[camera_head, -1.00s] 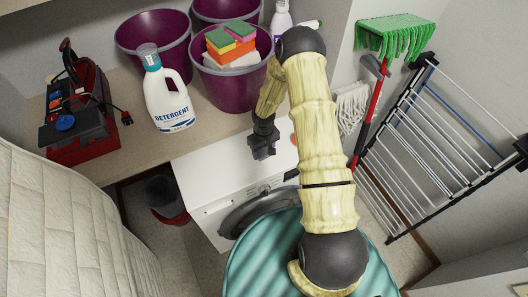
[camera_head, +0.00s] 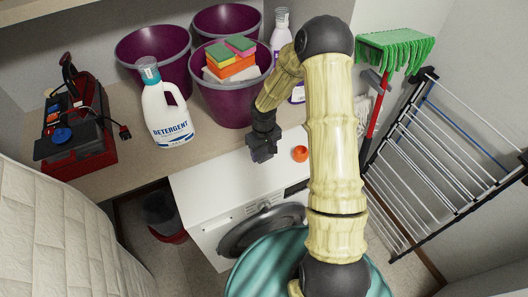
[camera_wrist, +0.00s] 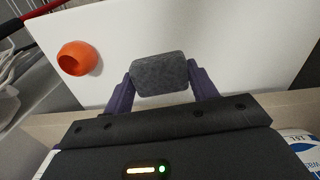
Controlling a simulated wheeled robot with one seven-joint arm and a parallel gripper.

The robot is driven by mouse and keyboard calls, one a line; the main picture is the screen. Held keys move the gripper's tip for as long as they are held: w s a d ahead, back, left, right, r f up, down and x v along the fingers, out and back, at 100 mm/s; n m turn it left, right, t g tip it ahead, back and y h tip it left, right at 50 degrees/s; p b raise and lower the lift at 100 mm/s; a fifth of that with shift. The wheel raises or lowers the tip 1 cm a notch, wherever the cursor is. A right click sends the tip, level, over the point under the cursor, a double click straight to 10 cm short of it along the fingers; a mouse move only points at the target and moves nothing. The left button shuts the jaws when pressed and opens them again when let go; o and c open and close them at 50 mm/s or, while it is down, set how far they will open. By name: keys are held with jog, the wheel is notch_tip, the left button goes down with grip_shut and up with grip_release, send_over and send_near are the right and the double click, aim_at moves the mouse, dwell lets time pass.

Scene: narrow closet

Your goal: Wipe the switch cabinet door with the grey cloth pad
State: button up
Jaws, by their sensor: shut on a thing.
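In the wrist view, the grey cloth pad (camera_wrist: 160,76) is a small dark grey block held between the two purple fingers of my gripper (camera_wrist: 160,88). My gripper is shut on it, above a white surface. The pad is hard to make out there. I cannot make out a switch cabinet door in either view.
An orange cup (camera_head: 300,153) lies on the machine top, right of my gripper. A detergent bottle (camera_head: 166,108), purple buckets (camera_head: 237,103) and a red toolbox (camera_head: 78,130) stand on the shelf. A drying rack (camera_head: 440,160) and green mop (camera_head: 395,48) are at right.

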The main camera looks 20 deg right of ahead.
jog(key=shift+o, duration=0.6)
jog(key=s+d+f+m, duration=0.1)
jog(key=d+f, duration=0.1)
jog(key=s+d+f+m, duration=0.1)
jog(key=d+f, duration=0.1)
jog(key=s+d+f+m, duration=0.1)
jog(key=d+f, duration=0.1)
jog(key=shift+d+f+b, duration=0.25)
jog(key=shift+d+b, duration=0.15)
jog(key=shift+c, duration=0.3)
jog(key=shift+a, duration=0.1)
